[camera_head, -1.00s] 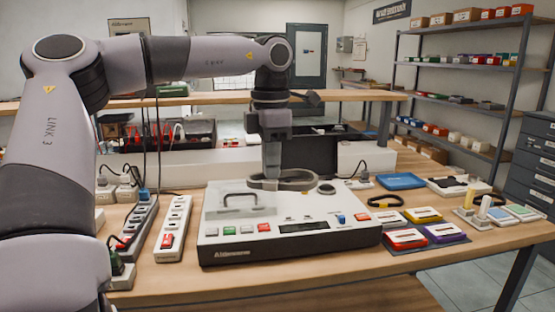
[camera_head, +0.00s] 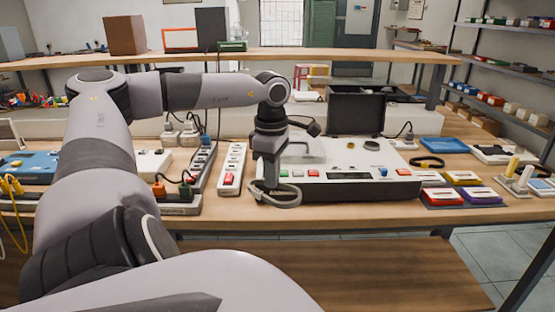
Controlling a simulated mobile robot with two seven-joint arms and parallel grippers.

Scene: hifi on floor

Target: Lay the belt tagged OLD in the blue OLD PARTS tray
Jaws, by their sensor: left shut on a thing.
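My left gripper (camera_head: 269,183) points down at the front left of the white hi-fi unit (camera_head: 340,180). It is shut on a dark grey belt loop (camera_head: 288,197), which it holds in front of the unit's left front edge. No OLD tag is readable on this belt. A blue tray (camera_head: 443,145) lies flat on the bench at the back right; its lettering is too small to read. A second, black belt (camera_head: 427,163) lies on the bench in front of the tray. My right gripper is not in view.
Coloured boxes (camera_head: 460,187) stand right of the unit, with small bottles at the far right. A white power strip (camera_head: 232,168) lies left of the unit. A dark raised lid (camera_head: 356,110) stands behind it. The floor shows beyond the bench's front edge.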

